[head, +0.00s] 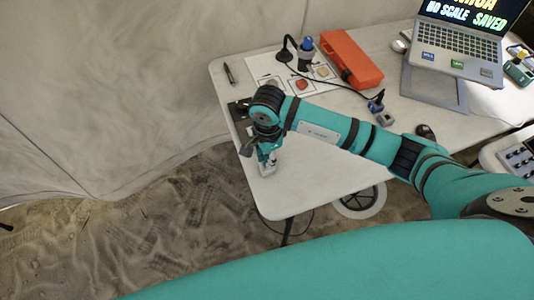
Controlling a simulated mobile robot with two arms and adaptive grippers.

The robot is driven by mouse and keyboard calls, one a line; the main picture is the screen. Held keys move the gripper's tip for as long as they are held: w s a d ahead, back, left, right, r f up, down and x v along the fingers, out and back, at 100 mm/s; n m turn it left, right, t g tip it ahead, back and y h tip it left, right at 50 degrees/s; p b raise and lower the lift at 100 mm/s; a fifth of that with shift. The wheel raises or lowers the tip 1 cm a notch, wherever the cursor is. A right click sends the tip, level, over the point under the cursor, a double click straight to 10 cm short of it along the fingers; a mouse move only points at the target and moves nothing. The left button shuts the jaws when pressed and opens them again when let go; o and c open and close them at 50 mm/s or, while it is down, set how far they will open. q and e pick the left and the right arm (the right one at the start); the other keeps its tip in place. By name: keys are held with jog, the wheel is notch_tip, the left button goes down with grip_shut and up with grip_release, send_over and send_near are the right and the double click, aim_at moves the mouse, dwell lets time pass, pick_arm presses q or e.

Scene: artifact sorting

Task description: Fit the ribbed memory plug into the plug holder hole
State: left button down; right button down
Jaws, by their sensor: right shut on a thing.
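My right gripper (268,164) points down at the left front part of the white table (322,180). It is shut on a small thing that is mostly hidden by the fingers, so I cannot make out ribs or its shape. A dark flat piece (238,110) lies by the table's left edge, partly behind my wrist; I cannot tell whether it is the plug holder, and no hole shows. My left gripper is not in view.
A white sheet with small samples, including a red one (302,85), lies behind my arm. An orange case (350,60), a laptop (455,45), a pen (229,73) and a small blue-and-grey item (377,104) are also there. The front table top is clear.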

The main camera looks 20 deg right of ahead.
jog(key=shift+f, duration=0.1)
jog(key=shift+f, duration=0.15)
jog(key=c, duration=1.3)
grip_release()
jog(key=shift+r, duration=0.25)
notch_tip(320, 180, up, 12)
jog(key=shift+b, duration=1.1)
jog(key=shift+s, duration=0.1)
